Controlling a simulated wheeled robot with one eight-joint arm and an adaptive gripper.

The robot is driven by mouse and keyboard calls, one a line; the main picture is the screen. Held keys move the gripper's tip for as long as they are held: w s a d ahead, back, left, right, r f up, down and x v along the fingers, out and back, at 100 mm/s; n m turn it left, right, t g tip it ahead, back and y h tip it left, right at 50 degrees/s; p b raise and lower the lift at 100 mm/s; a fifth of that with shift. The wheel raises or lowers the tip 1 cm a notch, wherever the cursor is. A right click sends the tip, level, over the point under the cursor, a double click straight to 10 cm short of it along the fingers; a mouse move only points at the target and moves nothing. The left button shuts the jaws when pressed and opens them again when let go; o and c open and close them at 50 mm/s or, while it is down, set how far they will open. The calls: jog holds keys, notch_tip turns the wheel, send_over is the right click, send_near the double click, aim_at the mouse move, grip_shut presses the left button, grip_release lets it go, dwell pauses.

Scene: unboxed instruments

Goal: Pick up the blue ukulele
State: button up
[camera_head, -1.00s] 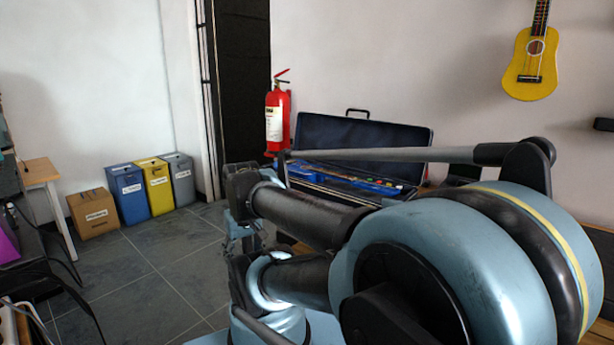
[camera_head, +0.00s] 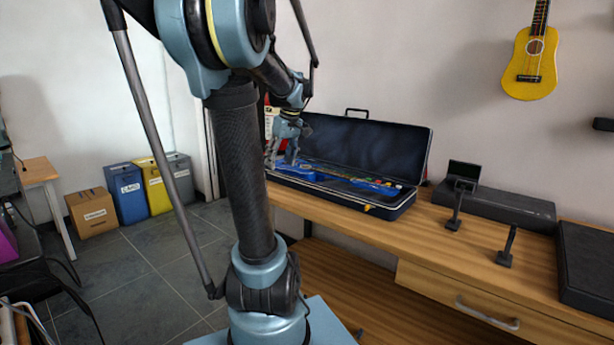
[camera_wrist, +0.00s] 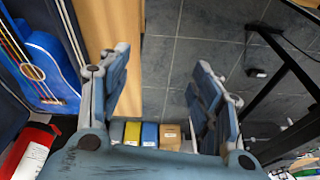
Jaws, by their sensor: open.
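The blue ukulele (camera_head: 348,177) lies in an open dark case (camera_head: 400,203) on the wooden bench, its neck pointing right. In the wrist view its blue body (camera_wrist: 46,70) with the round sound hole shows at the upper left, outside my jaws. My gripper (camera_head: 284,160) is at the left end of the case in the head view, where the ukulele's body is partly hidden behind it. In the wrist view my gripper (camera_wrist: 160,85) is open and empty, with the floor and the bench edge between and beyond its fingers.
A red fire extinguisher (camera_wrist: 30,150) stands close to the case. The wooden bench (camera_head: 420,235) holds a black device (camera_head: 500,205) and small stands to the right. Coloured bins (camera_head: 128,193) stand on the floor at left. A yellow ukulele (camera_head: 531,65) hangs on the wall.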

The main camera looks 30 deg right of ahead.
jog(key=w+d+r, duration=0.2)
jog(key=w+d, duration=0.2)
jog(key=d, duration=0.8)
jog(key=n+t, duration=0.2)
send_near(328, 172)
jog(key=x, duration=0.6)
jog(key=shift+w+a+f, duration=0.15)
jog(key=shift+w+a, duration=0.1)
jog(key=shift+a, duration=0.15)
jog(key=x, duration=0.3)
jog(key=shift+d+f, duration=0.35)
jog(key=shift+f, duration=0.1)
jog(key=shift+w+a+f, duration=0.1)
jog(key=shift+w+f, duration=0.15)
jog(key=shift+f, duration=0.4)
jog(key=c, duration=1.2)
